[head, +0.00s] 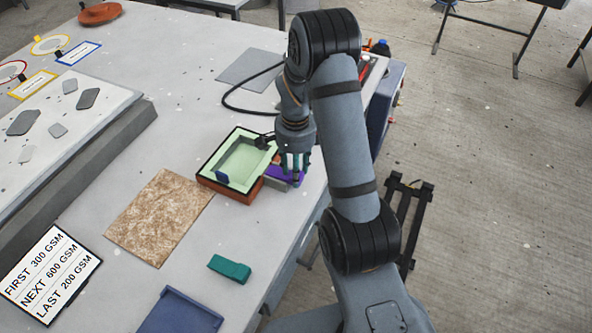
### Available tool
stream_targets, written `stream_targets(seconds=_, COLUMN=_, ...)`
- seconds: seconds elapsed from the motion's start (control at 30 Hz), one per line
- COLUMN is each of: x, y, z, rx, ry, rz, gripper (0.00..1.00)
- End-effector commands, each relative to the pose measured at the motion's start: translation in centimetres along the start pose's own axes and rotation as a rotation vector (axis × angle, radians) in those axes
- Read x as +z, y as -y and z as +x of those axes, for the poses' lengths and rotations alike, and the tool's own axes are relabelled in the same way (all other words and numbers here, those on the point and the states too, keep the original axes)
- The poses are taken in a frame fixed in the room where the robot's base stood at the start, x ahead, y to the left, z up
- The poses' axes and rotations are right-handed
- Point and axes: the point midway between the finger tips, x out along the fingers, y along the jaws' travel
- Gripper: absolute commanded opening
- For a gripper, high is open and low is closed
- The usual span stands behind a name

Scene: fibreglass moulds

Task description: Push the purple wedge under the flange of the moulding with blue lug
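The moulding (222,158) is pale green with a dark edge and a sunken middle. It sits on an orange-brown mould near the table's right edge. A small blue lug (222,177) shows at its near left side. The purple wedge (277,170) lies at the right side of the moulding, on or beside a grey block; my fingers partly cover it. I cannot tell whether its tip is under the flange. My gripper (294,174) points down at the wedge with teal fingers. Whether it is open, shut or touching the wedge is unclear.
A teal wedge-like block (229,268) and a blue tray (180,314) lie nearer. A brown fibre mat (158,215) and a lettered card (50,272) lie left. A black cable (236,108) curves behind the moulding. The table edge is close on the right.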

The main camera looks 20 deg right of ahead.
Motion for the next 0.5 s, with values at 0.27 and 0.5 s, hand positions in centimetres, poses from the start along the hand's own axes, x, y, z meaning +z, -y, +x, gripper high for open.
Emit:
stream_targets(seconds=0.27, x=0.03, y=0.35, z=0.02, rx=0.000, ry=0.000, rz=0.000, gripper=0.11)
stream_targets(seconds=0.5, x=0.04, y=0.63, z=0.04, rx=0.000, ry=0.000, rz=0.000, gripper=0.11)
